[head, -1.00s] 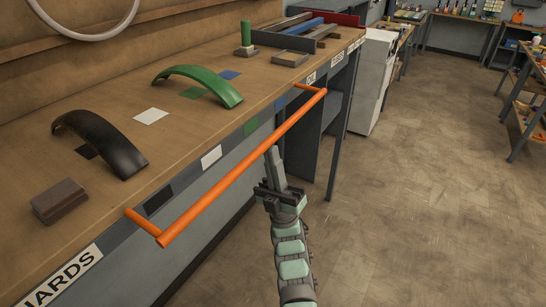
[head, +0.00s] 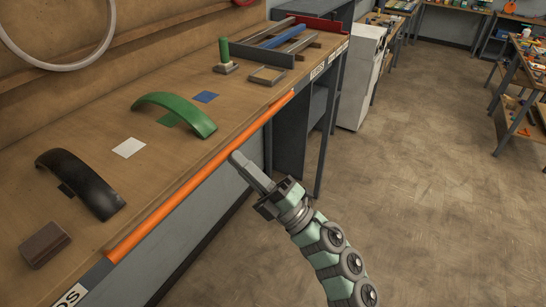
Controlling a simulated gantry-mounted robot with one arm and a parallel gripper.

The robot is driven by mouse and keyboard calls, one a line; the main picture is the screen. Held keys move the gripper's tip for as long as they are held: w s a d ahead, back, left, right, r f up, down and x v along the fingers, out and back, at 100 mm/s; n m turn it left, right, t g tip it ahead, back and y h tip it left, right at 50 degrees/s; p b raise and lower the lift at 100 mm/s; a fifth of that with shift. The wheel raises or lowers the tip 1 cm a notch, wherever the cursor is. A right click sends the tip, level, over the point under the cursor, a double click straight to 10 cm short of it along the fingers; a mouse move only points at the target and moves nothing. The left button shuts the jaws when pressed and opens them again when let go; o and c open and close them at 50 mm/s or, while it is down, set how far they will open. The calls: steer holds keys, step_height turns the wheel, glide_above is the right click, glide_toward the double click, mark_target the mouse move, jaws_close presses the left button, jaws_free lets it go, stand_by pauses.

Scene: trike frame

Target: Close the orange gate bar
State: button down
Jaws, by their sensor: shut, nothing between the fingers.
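The orange gate bar (head: 195,179) runs along the front edge of the workbench in the head view. It lies close against the edge, and its side arms no longer show. My gripper (head: 236,158) is shut and empty, with its fingertips at the outer side of the bar, right of its middle. I cannot tell whether the fingertips touch the bar.
The workbench (head: 84,142) holds a black fender (head: 82,178), a green fender (head: 178,108), a brown block (head: 45,244) and a green post (head: 224,50). A tray with rails (head: 290,42) stands at the back. Open floor (head: 420,170) lies to the right.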

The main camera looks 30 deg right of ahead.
mark_target(230, 149)
steer(key=shift+w+a+r+g, duration=0.1)
steer(key=shift+a+r+g, duration=0.1)
steer(key=shift+r+g, duration=0.25)
steer(key=shift+w+r+p, duration=0.1)
steer(key=shift+r+p, duration=0.1)
steer(key=shift+p, duration=0.2)
steer(key=shift+w+a+r+p, duration=0.25)
steer(key=shift+w+r, duration=0.1)
steer(key=shift+r, duration=0.15)
steer(key=shift+w+a+r+p, duration=0.1)
steer(key=shift+w+a+r, duration=0.2)
steer(key=shift+r, duration=0.2)
steer(key=shift+t, duration=0.25)
steer(key=shift+x, duration=2.1)
steer(key=shift+w+d, duration=0.1)
steer(key=shift+w, duration=0.05)
